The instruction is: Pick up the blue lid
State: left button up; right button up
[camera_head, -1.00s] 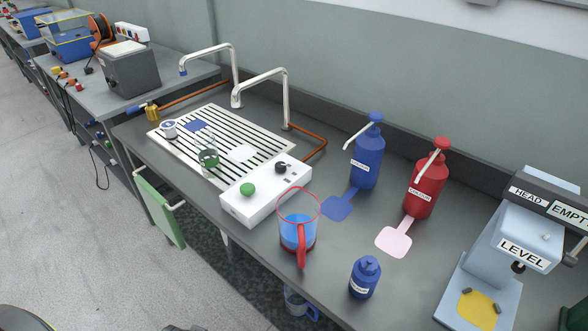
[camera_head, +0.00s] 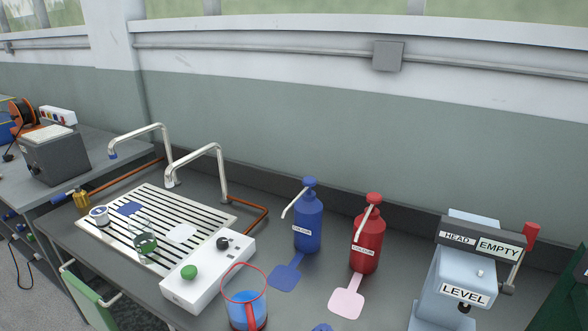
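No separate blue lid can be made out for certain. The top of a small blue bottle (camera_head: 322,327) just shows at the bottom edge; the rest of it is cut off. A flat blue square (camera_head: 129,208) lies on the slotted drainboard (camera_head: 100,236) at the left. A tall blue pump bottle (camera_head: 308,228) has a blue pump top and stands upright at the back of the bench. A flat blue patch (camera_head: 285,277) lies on the bench in front of it. Neither of my grippers is in view.
A jug (camera_head: 247,312) with a red rim and blue contents stands at the front, beside a white box (camera_head: 208,275) with a green knob. A red pump bottle (camera_head: 367,240) and a grey-blue machine (camera_head: 455,285) stand to the right. Two taps (camera_head: 200,160) rise behind the drainboard.

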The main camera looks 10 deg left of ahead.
aim_at(98, 211)
jog(key=u, duration=1.25)
